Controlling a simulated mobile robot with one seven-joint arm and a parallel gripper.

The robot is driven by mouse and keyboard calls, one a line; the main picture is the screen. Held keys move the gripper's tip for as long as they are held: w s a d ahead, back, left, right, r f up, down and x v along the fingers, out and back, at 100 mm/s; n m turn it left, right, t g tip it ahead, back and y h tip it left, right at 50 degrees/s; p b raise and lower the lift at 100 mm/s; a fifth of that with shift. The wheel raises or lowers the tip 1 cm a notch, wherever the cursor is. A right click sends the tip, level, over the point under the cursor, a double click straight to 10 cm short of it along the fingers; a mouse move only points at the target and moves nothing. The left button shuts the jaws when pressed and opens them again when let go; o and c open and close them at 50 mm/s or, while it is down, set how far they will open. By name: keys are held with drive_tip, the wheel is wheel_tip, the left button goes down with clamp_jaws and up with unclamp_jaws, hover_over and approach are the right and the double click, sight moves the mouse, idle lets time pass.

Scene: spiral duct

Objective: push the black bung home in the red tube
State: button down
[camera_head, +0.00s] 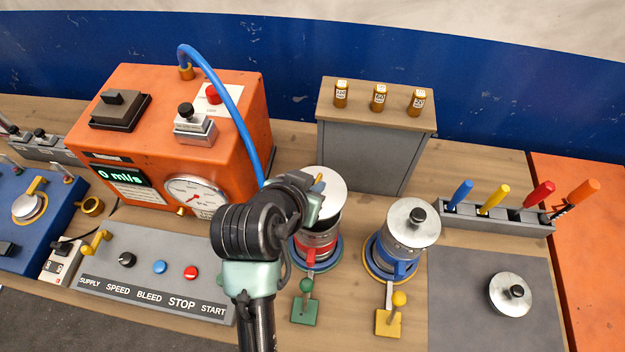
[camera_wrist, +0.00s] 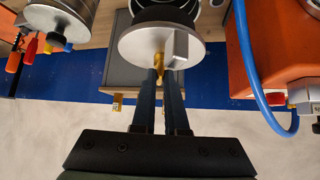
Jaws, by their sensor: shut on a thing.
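The red tube (camera_head: 317,245) is a metal cylinder with a red band, on a round base at the centre bench. A bright metal disc (camera_head: 330,195) with a dark part beneath it stands over its mouth. In the wrist view, the disc (camera_wrist: 150,44) carries a grey block and a brass tab, and the black bung (camera_wrist: 165,12) shows behind it. My gripper (camera_wrist: 159,74) is shut on the brass tab. In the head view, my gripper (camera_head: 317,186) is at the disc's left edge. My wrist hides part of the tube, and how deep the bung sits cannot be told.
The blue tube (camera_head: 408,225) with a black-knobbed lid stands close right. A loose lid (camera_head: 510,294) lies on the grey mat. An orange machine (camera_head: 150,165) with a blue hose is at left. A grey cabinet (camera_head: 365,155) with small bottles stands behind.

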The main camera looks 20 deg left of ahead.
drive_tip(key=shift+f+b, duration=0.5)
drive_tip(key=shift+f, duration=0.5)
drive_tip(key=shift+p, duration=0.6)
idle(0.8)
drive_tip(key=shift+f+b, duration=1.65)
drive_tip(key=shift+f, duration=0.7)
drive_tip(key=c, duration=0.9)
unclamp_jaws()
drive_tip(key=shift+o, duration=0.2)
drive_tip(key=shift+s, duration=0.1)
drive_tip(key=b+v, duration=0.1)
drive_tip(key=v, duration=1.2)
